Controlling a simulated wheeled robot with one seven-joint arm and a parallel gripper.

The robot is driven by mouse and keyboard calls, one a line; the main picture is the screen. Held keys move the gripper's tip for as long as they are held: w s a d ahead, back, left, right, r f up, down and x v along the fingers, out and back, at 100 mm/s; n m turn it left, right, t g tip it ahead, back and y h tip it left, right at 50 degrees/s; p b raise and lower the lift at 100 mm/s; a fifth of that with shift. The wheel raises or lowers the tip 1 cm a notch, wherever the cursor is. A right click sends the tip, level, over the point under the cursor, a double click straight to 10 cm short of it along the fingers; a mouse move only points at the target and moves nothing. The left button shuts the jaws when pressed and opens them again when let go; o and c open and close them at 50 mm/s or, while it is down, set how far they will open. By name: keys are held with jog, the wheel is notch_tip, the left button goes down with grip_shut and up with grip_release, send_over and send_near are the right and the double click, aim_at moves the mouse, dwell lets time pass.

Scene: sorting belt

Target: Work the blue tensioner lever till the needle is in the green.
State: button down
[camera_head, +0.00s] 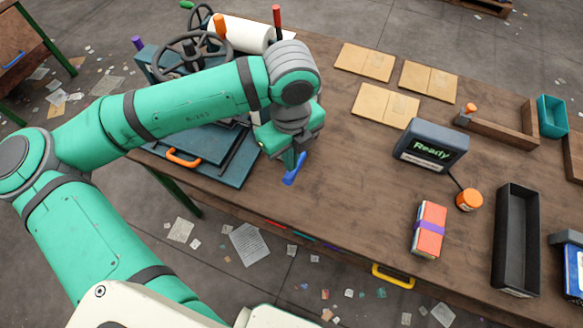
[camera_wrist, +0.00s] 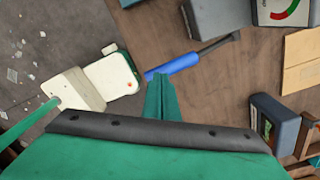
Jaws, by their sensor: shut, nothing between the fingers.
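The blue tensioner lever (camera_head: 294,170) shows in the head view just below my gripper (camera_head: 290,158), which hides part of it. In the wrist view it is a blue handle (camera_wrist: 178,64) on a dark rod running to the upper right. My gripper's narrow green fingers (camera_wrist: 160,82) are shut, with nothing held; their tips are close beside the handle's left part. I cannot tell whether they touch it. The gauge (camera_wrist: 285,12) has a white face with a red and green arc, cut off at the wrist view's top edge. Its needle cannot be made out.
A dark box reading "Ready" (camera_head: 430,146) stands on the wooden table (camera_head: 340,185), with an orange button (camera_head: 469,199) beside it. A strapped red bundle (camera_head: 428,228) and a black tray (camera_head: 516,240) lie at right. Handwheels (camera_head: 193,52) stand behind my arm. Cardboard pieces (camera_head: 386,104) lie at the back.

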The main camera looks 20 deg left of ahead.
jog(key=shift+r, duration=2.1)
jog(key=shift+w, duration=0.2)
jog(key=shift+s+d, duration=0.1)
